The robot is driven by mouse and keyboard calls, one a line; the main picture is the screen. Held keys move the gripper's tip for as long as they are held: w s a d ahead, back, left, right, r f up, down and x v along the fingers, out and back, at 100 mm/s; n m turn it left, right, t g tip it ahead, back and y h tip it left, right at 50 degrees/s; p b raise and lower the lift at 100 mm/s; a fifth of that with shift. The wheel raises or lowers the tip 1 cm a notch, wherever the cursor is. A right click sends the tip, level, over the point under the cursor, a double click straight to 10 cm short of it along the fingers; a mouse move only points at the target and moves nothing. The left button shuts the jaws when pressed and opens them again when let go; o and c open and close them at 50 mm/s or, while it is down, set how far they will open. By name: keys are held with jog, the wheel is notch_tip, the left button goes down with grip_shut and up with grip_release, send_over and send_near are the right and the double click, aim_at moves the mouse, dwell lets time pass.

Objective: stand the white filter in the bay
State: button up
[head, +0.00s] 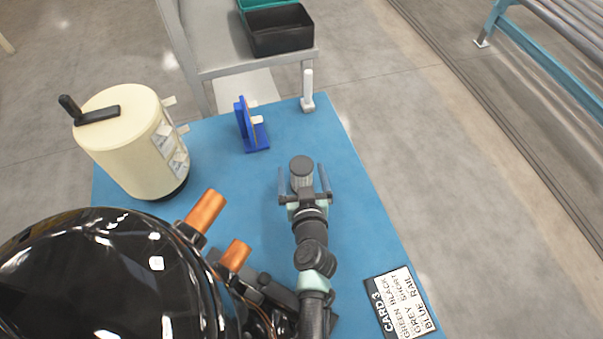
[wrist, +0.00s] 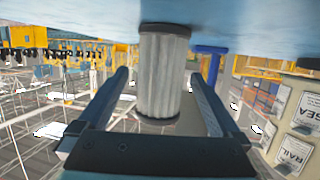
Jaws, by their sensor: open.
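A short pleated cylinder filter (head: 301,172), pale grey with dark end caps, stands upright on the blue tabletop (head: 225,215). It also fills the middle of the wrist view (wrist: 163,75); I cannot tell for sure that this is the white filter. My gripper (head: 302,180) is open, with one finger on each side of it. In the wrist view (wrist: 158,85) there is a gap at the left finger and a narrower one at the right. A blue bracket (head: 250,128) with an upright plate stands farther back to the left. I cannot tell which thing is the bay.
A white upright piece (head: 308,92) stands at the far table edge. A cream canister (head: 130,145) is at the left, and a glossy black tank (head: 100,275) with copper stubs is at lower left. A lettered card (head: 400,303) lies front right. A black bin (head: 278,30) sits beyond the table.

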jog(key=shift+w, duration=0.1)
grip_shut()
dwell(0.5)
jog(key=shift+r, duration=0.15)
